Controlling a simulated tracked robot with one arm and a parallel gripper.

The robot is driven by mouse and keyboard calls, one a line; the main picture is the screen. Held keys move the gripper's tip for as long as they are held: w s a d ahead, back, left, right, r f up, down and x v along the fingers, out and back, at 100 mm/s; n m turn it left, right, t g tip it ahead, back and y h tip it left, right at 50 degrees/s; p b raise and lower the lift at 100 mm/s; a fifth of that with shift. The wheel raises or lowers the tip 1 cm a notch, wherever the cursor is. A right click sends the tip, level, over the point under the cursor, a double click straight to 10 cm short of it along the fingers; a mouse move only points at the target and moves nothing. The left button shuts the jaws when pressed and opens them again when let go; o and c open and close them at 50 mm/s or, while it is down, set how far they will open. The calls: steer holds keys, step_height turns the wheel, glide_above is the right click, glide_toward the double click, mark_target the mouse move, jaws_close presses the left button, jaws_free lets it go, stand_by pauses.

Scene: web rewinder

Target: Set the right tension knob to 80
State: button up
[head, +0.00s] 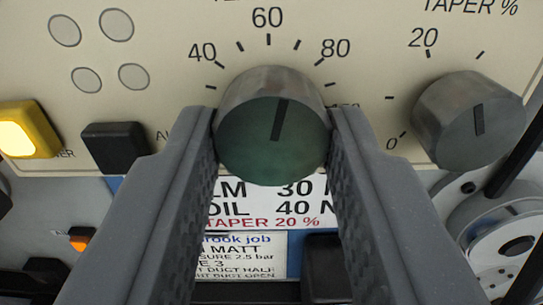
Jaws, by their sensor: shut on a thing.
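A round dark grey-green knob (262,150) sits on the cream panel, under a scale that shows 40, 60 and 80. Its black pointer line leans slightly right of straight up, between 60 and 80 and closer to 60. The 80 mark (335,48) is up and right of the knob. The title above this scale is cut off by the top edge. My gripper (272,122) is shut on this knob, one finger on its left side and one on its right. The right finger partly covers the scale's upper end.
A second knob (470,130), under TAPER %, stands close to the right finger. A lit yellow button (28,130) and a black button (115,146) are at left. Printed labels (245,255) lie below. A silver roller part (505,235) is at lower right.

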steer(key=m+p, duration=0.1)
steer(key=m, duration=0.3)
steer(key=shift+r+p, duration=0.1)
steer(key=shift+p, duration=0.25)
steer(key=shift+m+p, duration=0.3)
steer(key=shift+m, duration=1.3)
steer(key=o, duration=1)
steer(key=shift+c, duration=0.2)
steer(key=shift+s, duration=0.1)
steer(key=s+b, duration=0.4)
steer(key=s, duration=0.9)
steer(key=shift+s, duration=0.3)
steer(key=shift+a+f, duration=0.1)
steer(key=shift+f, duration=0.1)
